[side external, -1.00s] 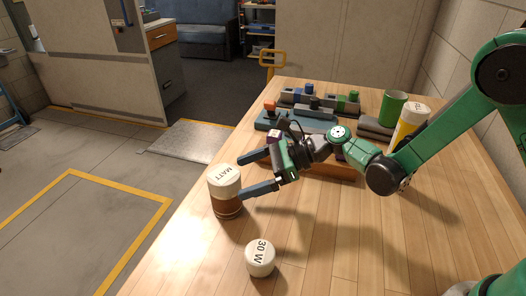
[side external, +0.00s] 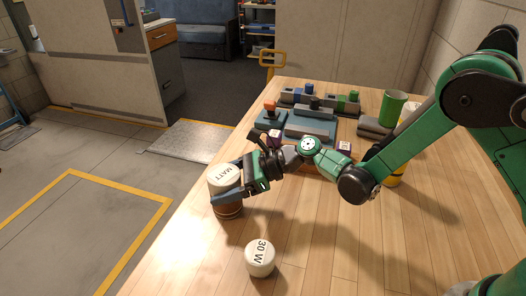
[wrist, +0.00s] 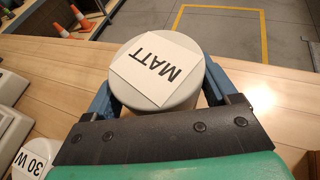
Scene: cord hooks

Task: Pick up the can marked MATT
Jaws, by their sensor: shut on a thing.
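The fingers also show in the wrist view (wrist: 160,92).
A white-topped can marked 30 W (side external: 260,258) stands close by, toward the front. Blue and grey fixtures (side external: 312,122), a green cup (side external: 392,107) and a yellow can (side external: 394,181), partly hidden by my arm, are farther back. The table's front middle is clear.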

